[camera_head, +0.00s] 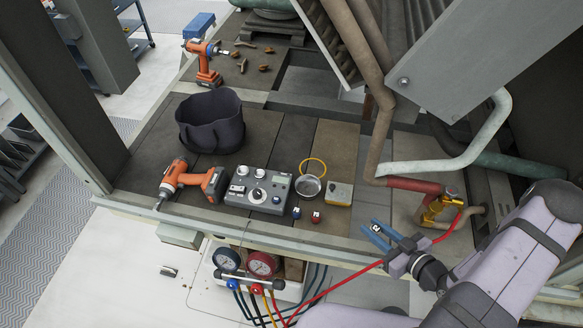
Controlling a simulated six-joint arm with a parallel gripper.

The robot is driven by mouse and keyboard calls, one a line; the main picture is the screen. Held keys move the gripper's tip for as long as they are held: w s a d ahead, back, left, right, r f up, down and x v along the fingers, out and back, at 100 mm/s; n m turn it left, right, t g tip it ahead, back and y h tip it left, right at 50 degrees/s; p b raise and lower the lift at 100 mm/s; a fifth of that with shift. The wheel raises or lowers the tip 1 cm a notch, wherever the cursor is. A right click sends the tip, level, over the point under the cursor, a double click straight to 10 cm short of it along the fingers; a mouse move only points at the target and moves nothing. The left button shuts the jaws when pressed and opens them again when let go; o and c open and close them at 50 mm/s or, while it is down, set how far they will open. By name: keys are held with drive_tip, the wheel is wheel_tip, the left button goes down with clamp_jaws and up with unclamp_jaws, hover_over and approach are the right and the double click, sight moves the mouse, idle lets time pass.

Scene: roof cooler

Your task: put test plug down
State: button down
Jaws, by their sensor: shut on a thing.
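My gripper (377,234), with blue fingertips, is at the front edge of the deck, right of centre. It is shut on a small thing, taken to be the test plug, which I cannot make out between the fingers. The fingers point up and to the left in the picture. A red hose (345,277) runs up from the gauges and passes by the gripper's body; whether they touch I cannot tell. The hose continues toward a brass valve (432,208) on the right. A small blue cap (296,212) and a small red cap (316,217) sit on the deck to the left.
Pipes (375,120) rise behind. Gauges (263,264) hang below the front edge.

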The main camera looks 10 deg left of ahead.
drive_tip(key=a+r+n+g+y+b, duration=0.15)
drive_tip(key=a+r, duration=0.25)
drive_tip(key=a, duration=0.7)
wheel_tip(320, 180, up, 3)
drive_tip(key=b, duration=1.5)
hover_over(243, 172)
drive_tip(key=shift+n+g, duration=0.35)
drive_tip(key=shift+n, duration=0.1)
drive_tip(key=shift+f+p, duration=0.6)
drive_tip(key=shift+f, duration=4.3)
drive_tip(key=shift+f+b, duration=0.3)
drive_tip(key=c, duration=1.5)
unclamp_jaws()
